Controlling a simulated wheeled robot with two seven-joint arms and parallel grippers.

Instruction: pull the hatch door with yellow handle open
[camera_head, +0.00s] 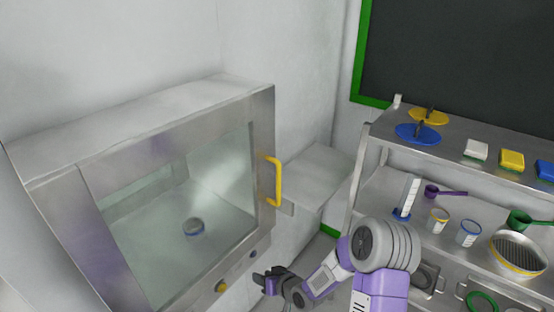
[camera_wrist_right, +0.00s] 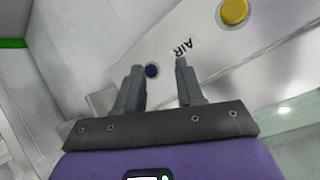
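The hatch door (camera_head: 264,150) is a steel frame around a large glass pane, and it looks closed. Its yellow handle (camera_head: 278,182) is an upright bar on the right side of the door. My right gripper (camera_head: 272,281) is below the handle and apart from it, low in front of the hatch's lower panel. In the right wrist view the fingers of this gripper (camera_wrist_right: 159,68) are spread with nothing between them. That view faces the panel with the "AIR" label, and the handle is not in it. My left gripper is not in view.
A yellow button (camera_head: 221,287) and a blue button (camera_head: 252,255) sit on the panel below the door. A steel shelf rack (camera_head: 372,171) with scoops, cups and a sieve stands at the right.

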